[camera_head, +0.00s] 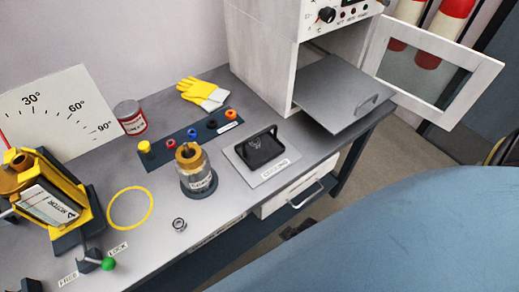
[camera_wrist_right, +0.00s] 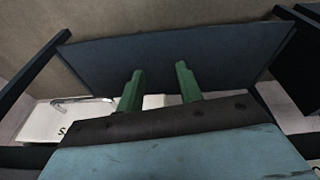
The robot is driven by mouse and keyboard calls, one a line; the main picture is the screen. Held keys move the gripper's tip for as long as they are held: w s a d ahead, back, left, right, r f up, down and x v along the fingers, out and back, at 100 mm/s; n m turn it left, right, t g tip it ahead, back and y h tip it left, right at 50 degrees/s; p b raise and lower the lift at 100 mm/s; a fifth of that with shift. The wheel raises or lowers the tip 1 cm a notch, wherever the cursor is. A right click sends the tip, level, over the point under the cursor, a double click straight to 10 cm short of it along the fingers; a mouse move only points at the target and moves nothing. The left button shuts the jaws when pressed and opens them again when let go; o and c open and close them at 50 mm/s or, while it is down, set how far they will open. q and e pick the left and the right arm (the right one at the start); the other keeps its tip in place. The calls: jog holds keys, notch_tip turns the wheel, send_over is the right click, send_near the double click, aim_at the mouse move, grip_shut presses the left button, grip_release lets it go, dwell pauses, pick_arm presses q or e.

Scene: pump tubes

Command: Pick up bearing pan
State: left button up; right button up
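A small black pan (camera_head: 262,150) with a raised handle sits on the grey plate marked COOLING (camera_head: 245,164), on the workbench right of the centre in the head view. A small ring-shaped bearing (camera_head: 180,224) lies on the bench near its front edge. My right gripper (camera_wrist_right: 158,82) shows only in the right wrist view, with two green fingers spread apart and nothing between them. It faces a dark blue panel, away from the pan. My left gripper is in neither view.
The white oven (camera_head: 270,45) has its door (camera_head: 437,62) open and a grey shelf (camera_head: 337,90) pulled out near the pan. The white drawer (camera_head: 298,190) is under the bench edge.

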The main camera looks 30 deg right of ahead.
jog(key=w+d+r+n+t+h+b, duration=0.15)
jog(key=w+r+n+t, duration=0.3)
jog(key=w+r, duration=0.7)
jog(key=w+d+r+n+t, duration=0.25)
jog(key=w+r+t, duration=0.45)
jog(key=r, duration=0.7)
jog(key=w+a+r+n+t+y, duration=0.45)
jog(key=w+r+n, duration=0.25)
jog(key=r+n, duration=0.4)
jog(key=a+r+n+g+y, duration=0.1)
jog(key=a+r+n+y, duration=0.3)
jog(key=n+y, duration=0.55)
jog(key=n+g+h, duration=0.8)
jog(key=n+g, duration=0.8)
jog(key=n, duration=1)
send_near(259, 134)
jog(key=shift+b+x, duration=0.55)
jog(key=shift+x, duration=4.85)
